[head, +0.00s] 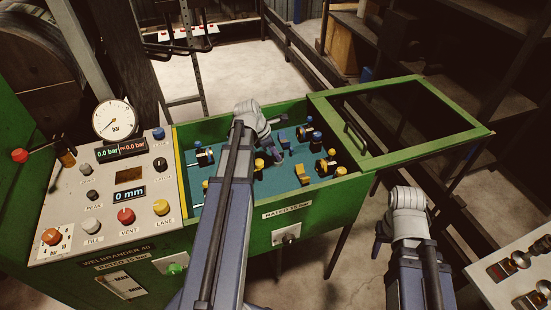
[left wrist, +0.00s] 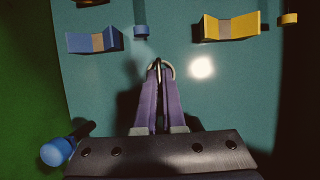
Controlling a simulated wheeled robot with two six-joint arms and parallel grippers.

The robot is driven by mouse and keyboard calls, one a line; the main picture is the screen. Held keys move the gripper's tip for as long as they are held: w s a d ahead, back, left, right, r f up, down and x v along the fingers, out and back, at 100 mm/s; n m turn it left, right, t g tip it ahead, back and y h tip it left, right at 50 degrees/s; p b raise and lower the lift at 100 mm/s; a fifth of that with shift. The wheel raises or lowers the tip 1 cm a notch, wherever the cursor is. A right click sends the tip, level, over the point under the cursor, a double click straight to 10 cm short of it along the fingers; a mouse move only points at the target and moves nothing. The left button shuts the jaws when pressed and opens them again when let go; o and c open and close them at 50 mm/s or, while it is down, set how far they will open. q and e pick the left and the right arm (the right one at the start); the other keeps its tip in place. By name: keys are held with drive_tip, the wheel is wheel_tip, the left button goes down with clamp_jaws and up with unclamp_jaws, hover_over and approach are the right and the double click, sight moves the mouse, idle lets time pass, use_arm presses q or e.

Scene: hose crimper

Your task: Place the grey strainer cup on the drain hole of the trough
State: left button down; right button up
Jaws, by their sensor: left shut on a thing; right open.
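The trough (head: 328,200) is a green-walled box with a teal floor, which fills most of the left wrist view (left wrist: 225,105). My left gripper (head: 276,155) is inside the trough, pointing down over its floor. In the left wrist view its purple fingers (left wrist: 160,72) are closed together on a small ring-like rim (left wrist: 168,68), apparently the grey strainer cup, mostly hidden by the fingers. A bright round spot lies on the floor just right of the fingertips; I cannot tell whether it is glare or the drain hole. My right gripper (head: 379,247) is open, outside the trough.
Blue blocks (left wrist: 95,41) and yellow blocks (left wrist: 230,27) stand on the trough floor around my left gripper. A green-framed lid (head: 405,82) lies open at the right. A control panel with a gauge (head: 114,120) adjoins the left side. A switch panel (head: 515,280) is at lower right.

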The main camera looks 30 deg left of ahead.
use_arm(q)
drive_tip(key=shift+f, duration=0.15)
drive_tip(key=c, duration=1)
unclamp_jaws()
drive_tip(key=shift+r, duration=0.25)
drive_tip(key=p+v, duration=1.1)
drive_tip(key=v, duration=0.1)
